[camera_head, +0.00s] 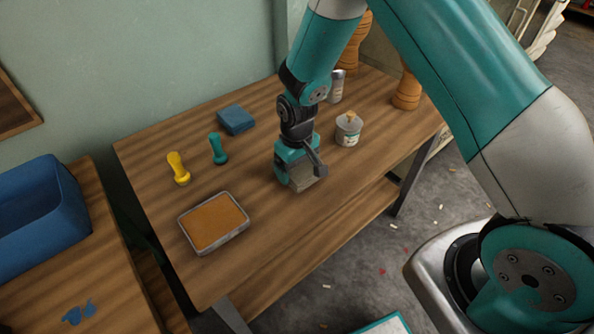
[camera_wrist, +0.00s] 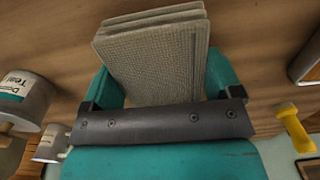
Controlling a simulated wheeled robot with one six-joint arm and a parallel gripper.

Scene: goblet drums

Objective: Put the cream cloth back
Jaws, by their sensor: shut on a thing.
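The cream cloth (camera_wrist: 150,62) is a folded, woven, grey-cream pad between the two teal fingers in the wrist view. It also shows below my gripper in the head view (camera_head: 303,183). My gripper (camera_head: 300,172) is shut on the cloth, pointing down over the front middle of the wooden workbench (camera_head: 290,228). The cloth is at or just above the bench top; I cannot tell if it touches. A folded blue cloth (camera_head: 237,119) lies at the back of the bench.
A tray with an orange-brown surface (camera_head: 214,222), a yellow tool (camera_head: 178,168) and a teal tool (camera_head: 218,149) lie left. A labelled jar (camera_head: 349,131), a metal can (camera_head: 336,88) and wooden goblet drums (camera_head: 407,89) stand right. A blue bin (camera_head: 40,218) sits on the left table.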

